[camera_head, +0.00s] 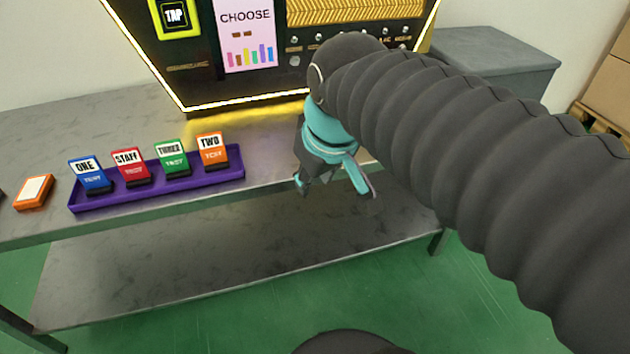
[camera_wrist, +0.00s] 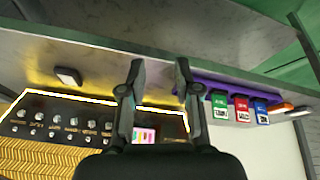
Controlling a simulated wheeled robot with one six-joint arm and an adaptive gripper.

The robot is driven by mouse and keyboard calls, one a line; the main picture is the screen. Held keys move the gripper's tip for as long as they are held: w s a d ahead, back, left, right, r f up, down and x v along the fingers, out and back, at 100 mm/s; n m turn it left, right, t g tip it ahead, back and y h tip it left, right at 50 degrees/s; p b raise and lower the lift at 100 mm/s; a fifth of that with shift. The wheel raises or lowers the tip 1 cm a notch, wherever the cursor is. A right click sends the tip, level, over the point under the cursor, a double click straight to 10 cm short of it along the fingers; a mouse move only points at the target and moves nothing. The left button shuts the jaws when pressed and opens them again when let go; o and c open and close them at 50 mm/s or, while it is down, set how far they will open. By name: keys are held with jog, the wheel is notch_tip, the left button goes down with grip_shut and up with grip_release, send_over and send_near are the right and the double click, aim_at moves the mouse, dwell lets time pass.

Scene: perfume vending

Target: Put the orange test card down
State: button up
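An orange card marked TWO (camera_head: 212,150) stands tilted in the right end of the purple tray (camera_head: 150,193) on the metal table. In the wrist view it seems hidden behind a finger. Blue ONE (camera_head: 90,176), red STAFF (camera_head: 130,166) and green THREE (camera_head: 170,157) cards stand left of it. My gripper (camera_head: 336,190) is right of the tray, near the table's front edge and apart from the cards. In the wrist view my gripper (camera_wrist: 160,68) has its fingers spread, with nothing seen between them.
A flat orange block with a white top (camera_head: 34,192) lies left of the tray. The vending machine (camera_head: 270,45) with glowing edges stands behind. A grey bin (camera_head: 495,60) is at back right. A small pale-topped block (camera_wrist: 68,76) shows in the wrist view. Table between tray and gripper is clear.

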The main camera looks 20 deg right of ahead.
jog(key=s+d+f+m+t, duration=0.1)
jog(key=s+f+m, duration=0.2)
jog(key=s+f, duration=0.2)
jog(key=shift+d+f, duration=0.15)
jog(key=shift+d, duration=0.15)
jog(key=shift+c, duration=0.2)
dwell(1.8)
